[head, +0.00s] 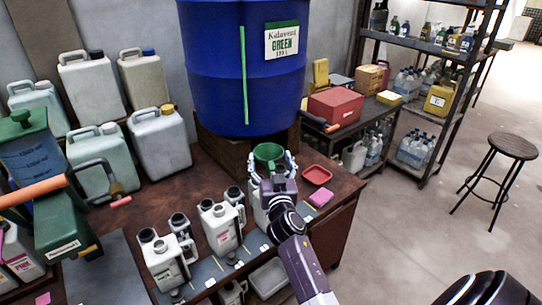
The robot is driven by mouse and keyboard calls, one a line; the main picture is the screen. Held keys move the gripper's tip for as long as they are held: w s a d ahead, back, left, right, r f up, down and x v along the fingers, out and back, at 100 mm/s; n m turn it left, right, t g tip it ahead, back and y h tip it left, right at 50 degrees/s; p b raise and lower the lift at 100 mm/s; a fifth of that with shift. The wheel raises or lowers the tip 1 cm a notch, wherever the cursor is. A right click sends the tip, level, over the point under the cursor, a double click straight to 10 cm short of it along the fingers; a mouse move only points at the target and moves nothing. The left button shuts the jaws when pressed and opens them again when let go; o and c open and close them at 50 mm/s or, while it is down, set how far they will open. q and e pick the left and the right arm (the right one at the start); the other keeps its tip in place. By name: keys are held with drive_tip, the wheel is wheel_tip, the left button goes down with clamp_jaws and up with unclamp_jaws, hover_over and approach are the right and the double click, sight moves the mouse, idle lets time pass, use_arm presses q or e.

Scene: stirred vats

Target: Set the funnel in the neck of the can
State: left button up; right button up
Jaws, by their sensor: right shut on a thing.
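The green funnel (268,152) is upright, with its wide mouth up, at the front of the wooden stand under the blue vat. My right gripper (273,168) is shut on the funnel, with a pale finger on each side of it. A whitish can (259,212) stands on the bench just below, largely hidden by my right gripper and wrist. The funnel's spout and the can's neck are hidden, so I cannot tell whether the spout is inside the neck. My left gripper is not in view.
Other grey-white cans (219,228) with dark necks stand along the bench front to the left. A red dish (317,175) and a pink sponge (321,197) lie to the right. The blue vat (241,70) rises close behind. A stool (512,146) stands on open floor.

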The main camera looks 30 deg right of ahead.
drive_tip(key=shift+w+d+f, duration=0.15)
drive_tip(key=shift+d, duration=0.25)
drive_tip(key=shift+f+b, duration=0.3)
drive_tip(key=shift+b, duration=0.15)
drive_tip(key=shift+a+f+b, duration=0.1)
drive_tip(key=shift+f+b, duration=0.4)
drive_tip(key=shift+f, duration=0.1)
wheel_tip(320, 180, down, 8)
drive_tip(key=b, duration=0.7)
drive_tip(key=shift+r, duration=0.15)
use_arm(q)
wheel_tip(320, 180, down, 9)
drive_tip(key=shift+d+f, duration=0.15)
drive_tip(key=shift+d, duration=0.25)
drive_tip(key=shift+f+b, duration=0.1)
drive_tip(key=shift+b, duration=0.25)
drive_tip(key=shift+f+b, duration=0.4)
use_arm(e)
drive_tip(key=shift+f, duration=0.35)
